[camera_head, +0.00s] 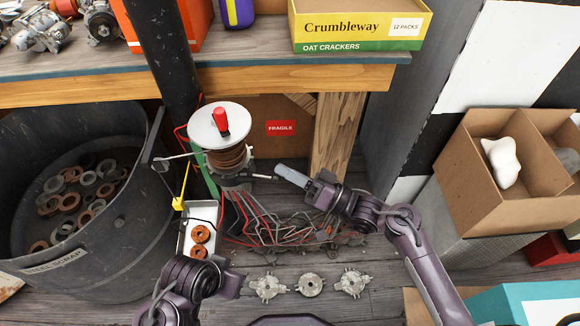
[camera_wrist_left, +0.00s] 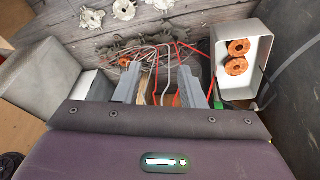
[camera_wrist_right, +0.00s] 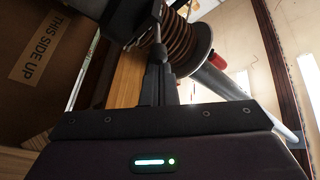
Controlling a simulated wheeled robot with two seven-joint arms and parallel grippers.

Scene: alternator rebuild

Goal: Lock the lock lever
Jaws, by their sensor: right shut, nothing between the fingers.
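The winding stand has a white top disc (camera_head: 219,126), a red knob (camera_head: 221,121) and a copper coil (camera_head: 230,158). A short dark lever with a pale end (camera_head: 262,177), which looks like the lock lever, sticks out to the right below the coil. My right gripper (camera_head: 280,172) is shut and empty, its tips just right of the lever's end; whether they touch is unclear. In the right wrist view its fingers (camera_wrist_right: 158,65) are together below the coil (camera_wrist_right: 182,45). My left gripper (camera_wrist_left: 160,88) is open and empty, facing tangled wires (camera_wrist_left: 165,60).
A white tray (camera_head: 186,243) with orange rings stands in front of the stand. A large scrap bin (camera_head: 90,255) is at left, and a black post (camera_head: 170,60) rises behind. Wires (camera_head: 275,220) and metal parts lie on the floor. A cardboard box (camera_head: 490,215) is at right.

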